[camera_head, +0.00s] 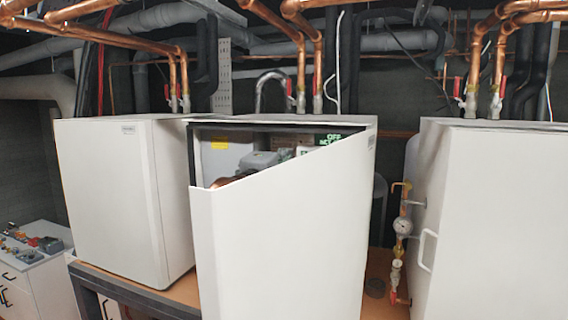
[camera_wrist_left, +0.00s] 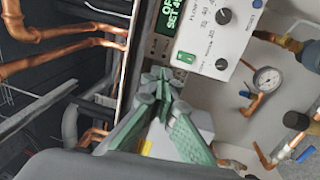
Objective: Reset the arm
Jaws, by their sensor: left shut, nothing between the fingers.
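My left gripper (camera_wrist_left: 163,86) shows in the left wrist view with its green fingers brought together at the tips and nothing between them. Beyond it is a white control panel (camera_wrist_left: 228,28) with black knobs and a green-lit display (camera_wrist_left: 174,22). I cannot clearly make out the left gripper in the head view. There, the middle white heat pump has its front panel (camera_head: 285,235) standing open at an angle, and its lit display (camera_head: 333,140) shows "OFF" inside. My right gripper is in neither view.
White heat pumps stand left (camera_head: 110,190) and right (camera_head: 500,220). Copper pipes (camera_head: 300,45) run overhead. A gauge (camera_head: 402,226) on piping sits between the middle and right units. In the wrist view, a gauge (camera_wrist_left: 267,79) and valves crowd the right side. A white cabinet (camera_head: 42,285) holds small parts.

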